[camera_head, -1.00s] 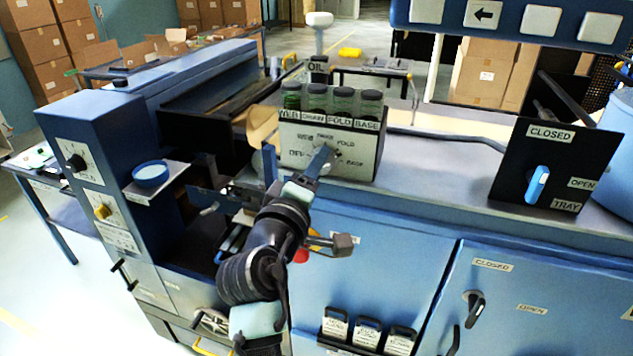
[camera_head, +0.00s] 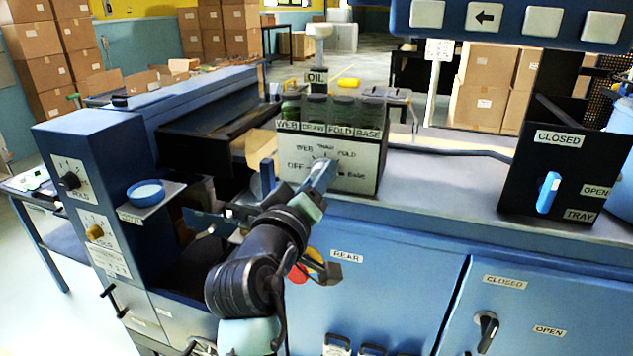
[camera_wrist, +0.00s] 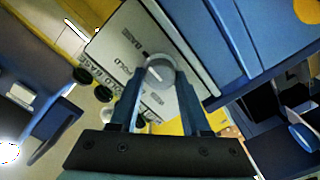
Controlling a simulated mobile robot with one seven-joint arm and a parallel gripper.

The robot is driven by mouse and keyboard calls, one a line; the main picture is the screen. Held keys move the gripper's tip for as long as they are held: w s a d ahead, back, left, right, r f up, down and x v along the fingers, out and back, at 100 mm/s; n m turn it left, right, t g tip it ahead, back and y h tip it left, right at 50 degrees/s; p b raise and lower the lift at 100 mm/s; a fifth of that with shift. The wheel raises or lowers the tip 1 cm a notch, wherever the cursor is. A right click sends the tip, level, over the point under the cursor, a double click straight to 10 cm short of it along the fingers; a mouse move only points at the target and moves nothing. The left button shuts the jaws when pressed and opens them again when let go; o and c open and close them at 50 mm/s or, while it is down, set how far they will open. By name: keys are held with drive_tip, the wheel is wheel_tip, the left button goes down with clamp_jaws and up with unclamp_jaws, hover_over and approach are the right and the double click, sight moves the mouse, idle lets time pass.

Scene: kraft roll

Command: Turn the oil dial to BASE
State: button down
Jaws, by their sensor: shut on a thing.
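The oil dial's panel (camera_head: 357,180) is a white face on a dark box under an OIL sign, marked OFF, WEB, a partly legible mark, FOLD and BASE. My gripper (camera_head: 322,172) reaches up to the panel and covers most of the dial in the head view. In the wrist view, the round grey dial knob (camera_wrist: 162,68) sits between the tips of my gripper (camera_wrist: 160,85), which is shut on it. I cannot tell exactly which mark the knob points to.
Several jars (camera_head: 342,110) labelled WEB, DRAIN, FOLD and BASE stand on top of the box. A black TRAY panel with a blue handle (camera_head: 548,192) stands at the right. A small blue dish (camera_head: 147,193) sits on a shelf at the left.

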drive_tip(key=shift+d+r, duration=0.15)
drive_tip(key=shift+r, duration=0.1)
drive_tip(key=c, duration=0.5)
unclamp_jaws()
drive_tip(key=shift+o, duration=0.6)
drive_tip(key=shift+f, duration=0.1)
drive_tip(key=b+v, duration=0.2)
drive_tip(key=v, duration=1)
drive_tip(key=shift+s, duration=0.3)
drive_tip(key=shift+f, duration=0.1)
